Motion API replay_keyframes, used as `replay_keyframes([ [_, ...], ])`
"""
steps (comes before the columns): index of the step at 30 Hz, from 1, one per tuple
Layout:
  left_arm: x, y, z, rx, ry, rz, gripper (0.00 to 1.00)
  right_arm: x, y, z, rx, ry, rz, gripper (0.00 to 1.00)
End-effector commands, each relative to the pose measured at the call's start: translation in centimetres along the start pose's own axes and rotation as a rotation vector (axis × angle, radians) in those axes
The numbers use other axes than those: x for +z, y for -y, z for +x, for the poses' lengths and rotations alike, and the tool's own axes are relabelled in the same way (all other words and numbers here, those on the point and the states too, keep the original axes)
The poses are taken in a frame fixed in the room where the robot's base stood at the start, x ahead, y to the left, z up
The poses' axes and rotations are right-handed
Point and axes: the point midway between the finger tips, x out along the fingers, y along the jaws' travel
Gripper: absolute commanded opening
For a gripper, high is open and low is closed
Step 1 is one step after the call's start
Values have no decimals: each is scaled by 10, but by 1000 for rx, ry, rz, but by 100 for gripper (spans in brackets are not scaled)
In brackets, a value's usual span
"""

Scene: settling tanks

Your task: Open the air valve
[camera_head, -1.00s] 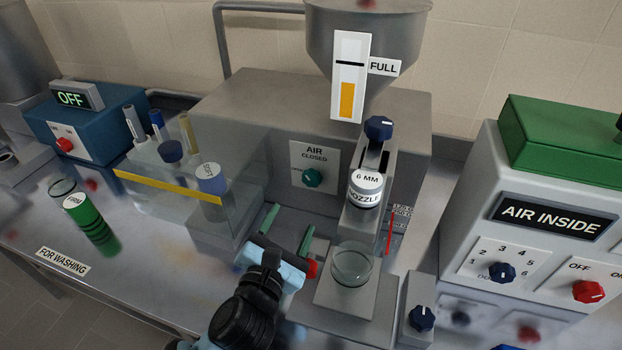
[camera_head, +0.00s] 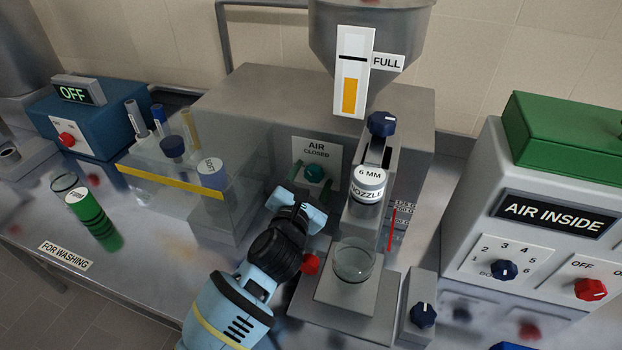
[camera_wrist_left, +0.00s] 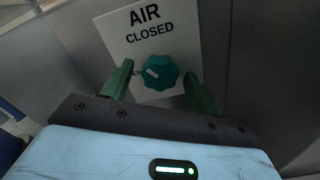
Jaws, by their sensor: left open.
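The air valve is a teal knob (camera_head: 314,173) on a white plate (camera_head: 312,151) marked AIR CLOSED, on the front of the grey machine. It also shows in the left wrist view as a teal knob (camera_wrist_left: 160,72) with a white mark pointing to the left. My left gripper (camera_head: 311,177) is open, with its green fingers (camera_wrist_left: 160,88) to either side of and just below the knob in the wrist view. I cannot tell whether a finger touches it. In the head view the gripper body hides part of the fingers. My right gripper is not in view.
A 6 MM nozzle (camera_head: 368,184) hangs over a glass dish (camera_head: 354,260) right of my arm. A red knob (camera_head: 310,263) is close beside my wrist. A clear tank (camera_head: 180,185) with a yellow stripe stands left. A panel marked AIR INSIDE (camera_head: 551,214) stands right.

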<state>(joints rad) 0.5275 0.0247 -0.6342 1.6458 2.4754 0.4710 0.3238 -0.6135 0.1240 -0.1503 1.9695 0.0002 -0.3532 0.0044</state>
Motion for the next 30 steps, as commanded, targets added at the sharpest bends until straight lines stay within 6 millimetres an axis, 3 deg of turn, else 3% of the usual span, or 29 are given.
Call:
replay_keyframes([
  [7, 0, 0, 1, 0, 0, 0, 59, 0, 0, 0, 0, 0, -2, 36],
  [18, 0, 0, 0, 0, 0, 0, 14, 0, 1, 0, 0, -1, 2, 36],
  [30, 1, 0, 0, 1, 0, -89, 14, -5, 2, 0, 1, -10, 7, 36],
])
